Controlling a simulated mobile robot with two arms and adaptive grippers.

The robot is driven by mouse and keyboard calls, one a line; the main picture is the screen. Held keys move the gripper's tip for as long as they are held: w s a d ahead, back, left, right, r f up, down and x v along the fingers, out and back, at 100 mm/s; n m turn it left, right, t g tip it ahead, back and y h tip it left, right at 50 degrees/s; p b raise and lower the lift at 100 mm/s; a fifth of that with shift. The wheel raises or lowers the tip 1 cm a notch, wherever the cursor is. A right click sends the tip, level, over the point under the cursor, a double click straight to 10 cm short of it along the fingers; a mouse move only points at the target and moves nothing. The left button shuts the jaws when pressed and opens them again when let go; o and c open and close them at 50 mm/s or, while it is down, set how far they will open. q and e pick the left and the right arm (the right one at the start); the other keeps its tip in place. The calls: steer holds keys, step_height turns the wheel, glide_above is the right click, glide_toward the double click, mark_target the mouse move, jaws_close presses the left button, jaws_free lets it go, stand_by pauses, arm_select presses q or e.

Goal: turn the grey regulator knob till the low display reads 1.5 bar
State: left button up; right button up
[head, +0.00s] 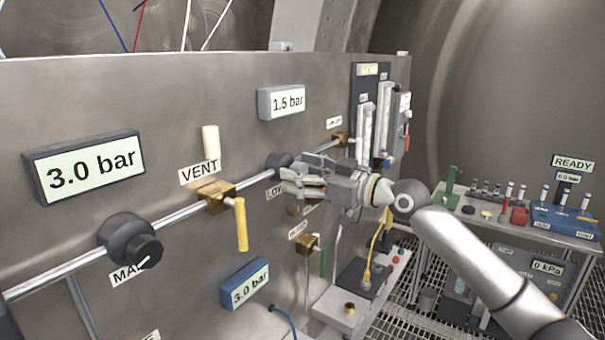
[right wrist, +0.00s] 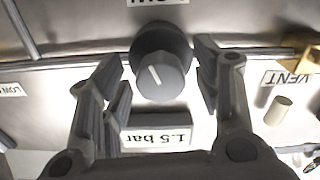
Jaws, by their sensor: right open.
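My right gripper (head: 302,180) is open. Its two fingers stand on either side of the knob, with visible gaps between fingers and knob in the right wrist view. In the head view the gripper largely hides the knob; the regulator body (head: 279,163) shows behind it. The low display (head: 284,102) above reads 1.5 bar, also legible upside down in the right wrist view (right wrist: 156,134). My left gripper is out of view.
A yellow-handled VENT valve (head: 240,222) and the MAIN regulator (head: 130,240) lie left on the pipe. A large display (head: 85,166) and a blue-framed one (head: 244,284) both read 3.0 bar. A small valve with a green handle (head: 323,262) hangs below my gripper.

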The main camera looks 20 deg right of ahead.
steer(key=v, duration=1.2)
steer(key=shift+d, duration=0.1)
